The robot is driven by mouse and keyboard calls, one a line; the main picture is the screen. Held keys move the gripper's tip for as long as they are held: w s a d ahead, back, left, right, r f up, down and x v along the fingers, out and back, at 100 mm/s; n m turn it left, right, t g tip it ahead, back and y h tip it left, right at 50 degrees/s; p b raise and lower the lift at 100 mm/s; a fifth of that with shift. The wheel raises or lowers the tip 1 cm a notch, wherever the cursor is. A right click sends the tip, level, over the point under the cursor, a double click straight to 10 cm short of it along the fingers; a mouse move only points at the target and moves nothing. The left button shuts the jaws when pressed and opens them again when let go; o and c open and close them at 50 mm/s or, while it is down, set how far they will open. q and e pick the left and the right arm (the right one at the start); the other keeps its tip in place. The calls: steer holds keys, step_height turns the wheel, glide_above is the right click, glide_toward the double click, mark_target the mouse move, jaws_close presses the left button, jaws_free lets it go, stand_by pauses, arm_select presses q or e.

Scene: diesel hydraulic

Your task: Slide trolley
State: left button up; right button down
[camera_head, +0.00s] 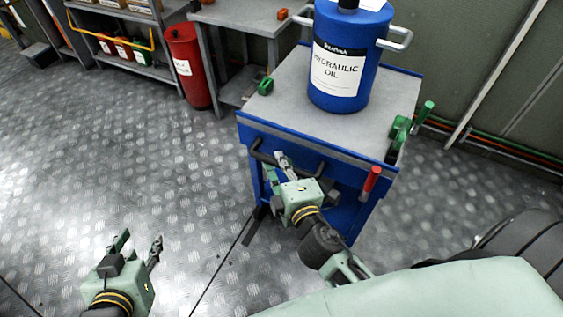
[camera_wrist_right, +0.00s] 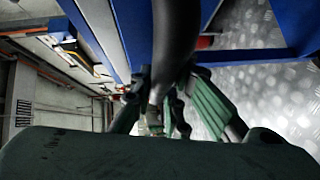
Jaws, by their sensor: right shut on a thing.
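The blue trolley (camera_head: 262,131) with a grey top stands right of centre in the head view. A blue hydraulic oil drum (camera_head: 345,90) with a white label stands upright on its top. A dark handle bar (camera_head: 262,155) runs along the trolley's near side. My right gripper (camera_head: 278,170) is shut on this handle; its fingertips are partly hidden. In the right wrist view the dark bar (camera_wrist_right: 176,40) passes between the fingers (camera_wrist_right: 165,110), with the trolley's blue frame (camera_wrist_right: 255,35) beside it. My left gripper (camera_head: 140,243) is open and empty over the floor at lower left.
A shelf (camera_head: 140,68) with small boxes stands further left. Pipes (camera_head: 500,153) run along the right wall. The metal floor left of the trolley is clear.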

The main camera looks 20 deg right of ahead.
steer(key=c, duration=1.7)
jaws_free()
steer(key=s, duration=0.5)
steer(key=s+r, duration=0.1)
steer(key=s, duration=0.1)
steer(key=shift+s+a, duration=0.2)
steer(key=shift+a, duration=0.05)
steer(key=shift+s, duration=0.1)
